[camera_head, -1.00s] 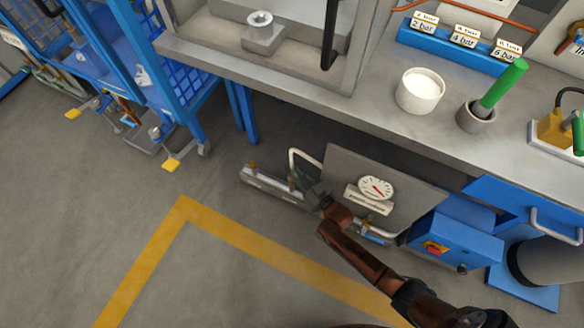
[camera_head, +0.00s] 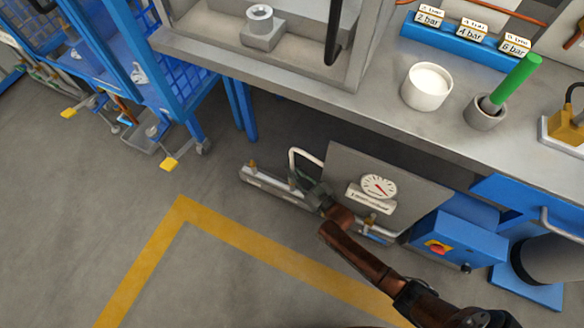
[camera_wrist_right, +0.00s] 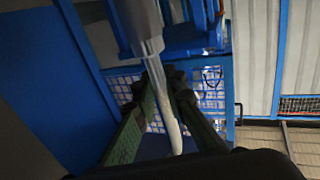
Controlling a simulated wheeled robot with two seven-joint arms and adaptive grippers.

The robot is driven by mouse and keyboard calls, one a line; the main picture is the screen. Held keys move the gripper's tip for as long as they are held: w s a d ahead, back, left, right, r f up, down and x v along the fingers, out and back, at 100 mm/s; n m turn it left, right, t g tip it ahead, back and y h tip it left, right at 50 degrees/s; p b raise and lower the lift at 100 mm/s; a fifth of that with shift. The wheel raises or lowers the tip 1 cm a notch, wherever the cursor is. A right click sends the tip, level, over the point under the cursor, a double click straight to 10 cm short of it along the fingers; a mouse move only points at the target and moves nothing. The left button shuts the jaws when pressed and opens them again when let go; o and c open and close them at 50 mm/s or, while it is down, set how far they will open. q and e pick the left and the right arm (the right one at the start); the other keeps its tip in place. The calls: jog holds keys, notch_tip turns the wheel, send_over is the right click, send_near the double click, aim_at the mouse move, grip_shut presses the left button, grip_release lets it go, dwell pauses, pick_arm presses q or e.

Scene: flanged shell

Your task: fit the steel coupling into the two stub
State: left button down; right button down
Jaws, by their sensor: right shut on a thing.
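My right gripper (camera_head: 302,182) is low under the bench, at the rail (camera_head: 270,188) in front of a grey panel (camera_head: 345,165). In the right wrist view its green fingers (camera_wrist_right: 162,78) are closed around a whitish tube (camera_wrist_right: 170,122), below a shiny grey cylindrical part (camera_wrist_right: 148,45). A white bent tube (camera_head: 304,152) rises beside the gripper in the head view. A brass fitting (camera_head: 252,164) stands at the rail's left end. A hollow steel cylinder (camera_head: 260,18) stands on a grey block on the bench. I cannot tell which piece is the coupling. My left gripper is out of view.
A gauge (camera_head: 379,186) and a blue box with a red switch (camera_head: 440,247) are right of my gripper. A blue cart (camera_head: 165,90) stands left. The bench (camera_head: 400,130) overhangs, with a white cup (camera_head: 427,86) and a pot (camera_head: 485,112). Floor in front is clear.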

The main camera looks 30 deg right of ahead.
jog(key=shift+f+b, duration=0.45)
jog(key=shift+f, duration=0.5)
jog(key=c, duration=1.9)
grip_release()
jog(key=shift+s, duration=0.1)
jog(key=v, duration=1.1)
jog(key=shift+s, duration=0.4)
jog(key=shift+d, duration=0.15)
